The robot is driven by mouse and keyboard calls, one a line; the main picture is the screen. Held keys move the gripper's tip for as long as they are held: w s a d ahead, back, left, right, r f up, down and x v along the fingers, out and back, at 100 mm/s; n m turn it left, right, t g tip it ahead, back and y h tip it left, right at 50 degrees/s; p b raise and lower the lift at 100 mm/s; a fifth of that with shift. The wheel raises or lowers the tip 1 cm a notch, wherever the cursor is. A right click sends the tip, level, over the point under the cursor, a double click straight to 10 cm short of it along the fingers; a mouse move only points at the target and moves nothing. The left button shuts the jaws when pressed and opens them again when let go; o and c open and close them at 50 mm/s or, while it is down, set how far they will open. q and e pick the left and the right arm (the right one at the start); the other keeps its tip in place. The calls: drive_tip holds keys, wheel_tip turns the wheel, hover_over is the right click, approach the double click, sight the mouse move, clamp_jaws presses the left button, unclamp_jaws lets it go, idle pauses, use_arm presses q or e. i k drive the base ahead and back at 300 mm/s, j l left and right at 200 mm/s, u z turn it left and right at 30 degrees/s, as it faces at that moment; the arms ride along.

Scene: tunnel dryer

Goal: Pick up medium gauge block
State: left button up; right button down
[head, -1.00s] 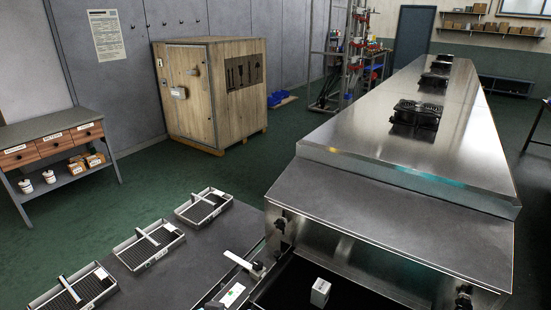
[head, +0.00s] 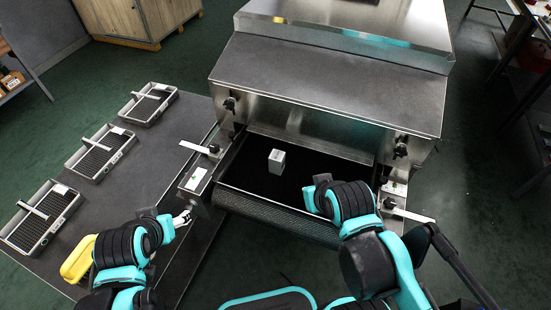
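A small pale grey block (head: 277,161), apparently the gauge block, stands upright on the black belt (head: 240,172) at the mouth of the tunnel dryer. It is the only loose block I see on the belt. My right gripper (head: 310,195) is near the belt's front right part, in front and to the right of the block and apart from it. Its fingers are mostly hidden by the arm. My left gripper (head: 182,217) is left of the belt, near the control box, well away from the block. Its fingers are too small to read.
The steel dryer hood (head: 330,85) rises behind the block. A control box (head: 196,180) and white-armed brackets flank the belt. Three slatted trays, the nearest a grey tray (head: 40,217), lie on the dark table at left. A yellow object (head: 77,258) is partly behind my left arm.

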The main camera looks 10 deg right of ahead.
sight(277, 160)
drive_tip(key=i+z, duration=0.1)
drive_tip(key=z, duration=0.25)
drive_tip(key=i+z, duration=0.15)
drive_tip(key=z, duration=0.2)
drive_tip(key=i+z, duration=0.1)
drive_tip(key=z, duration=0.25)
